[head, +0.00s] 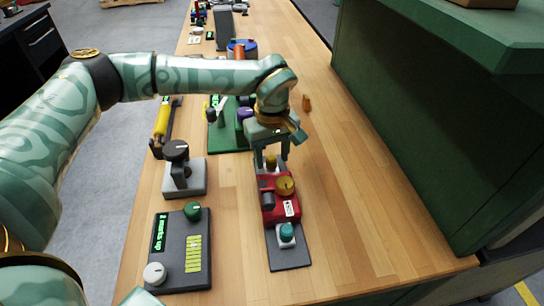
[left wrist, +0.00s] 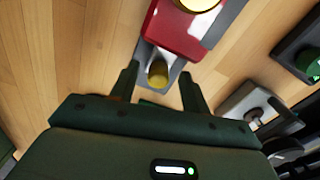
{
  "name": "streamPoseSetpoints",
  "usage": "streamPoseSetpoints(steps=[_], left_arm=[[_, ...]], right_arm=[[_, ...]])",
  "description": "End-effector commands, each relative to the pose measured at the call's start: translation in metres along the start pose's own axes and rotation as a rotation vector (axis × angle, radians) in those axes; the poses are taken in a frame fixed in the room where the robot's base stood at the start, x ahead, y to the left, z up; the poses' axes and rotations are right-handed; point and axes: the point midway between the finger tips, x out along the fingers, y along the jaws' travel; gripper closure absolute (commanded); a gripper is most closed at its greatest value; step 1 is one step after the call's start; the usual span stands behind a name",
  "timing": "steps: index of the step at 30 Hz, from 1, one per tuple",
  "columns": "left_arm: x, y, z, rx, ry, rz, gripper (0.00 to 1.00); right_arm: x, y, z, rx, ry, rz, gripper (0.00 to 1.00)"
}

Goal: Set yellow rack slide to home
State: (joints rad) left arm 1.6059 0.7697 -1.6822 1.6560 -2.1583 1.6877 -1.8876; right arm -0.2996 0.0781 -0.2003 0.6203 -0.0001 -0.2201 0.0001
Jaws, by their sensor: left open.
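A red block (head: 267,206) sits on a dark base plate (head: 290,258), with a yellow round knob (head: 285,186) on top and a teal knob (head: 286,232) at the near end. A smaller yellow knob (head: 271,161) stands on a grey piece at the far end. My left gripper (head: 271,157) is open, pointing down over this far knob. In the left wrist view the small yellow knob (left wrist: 157,73) appears between the open fingertips (left wrist: 159,79), and the red block (left wrist: 175,30) lies just beyond. I cannot tell whether the fingers touch the knob. My right gripper is not in view.
A dark panel (head: 172,276) with a green display and yellow scale lies at near left. A grey block with black knob (head: 176,151) stands behind it. A green fixture (head: 220,138) is farther back. A green wall (head: 420,130) bounds the right; wood between is mostly clear.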

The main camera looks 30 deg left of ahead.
Motion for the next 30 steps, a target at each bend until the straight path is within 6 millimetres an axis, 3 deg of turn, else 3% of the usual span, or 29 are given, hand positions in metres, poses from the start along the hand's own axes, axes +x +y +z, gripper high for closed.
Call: streamPoseSetpoints(steps=[9, 15, 21, 30], left_arm=[[-0.088, 0.001, 0.000, -0.001, 0.005, 0.007, 0.53], [-0.131, 0.000, 0.001, 0.000, 0.002, 0.004, 0.53], [-0.150, 0.000, 0.001, 0.000, 0.000, 0.001, 0.53], [-0.151, 0.000, 0.001, 0.001, -0.001, 0.000, 0.53]], right_arm=[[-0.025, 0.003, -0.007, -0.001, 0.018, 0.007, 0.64], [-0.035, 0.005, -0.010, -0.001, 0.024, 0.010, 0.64], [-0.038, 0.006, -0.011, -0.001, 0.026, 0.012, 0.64], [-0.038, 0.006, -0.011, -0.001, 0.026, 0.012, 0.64]])
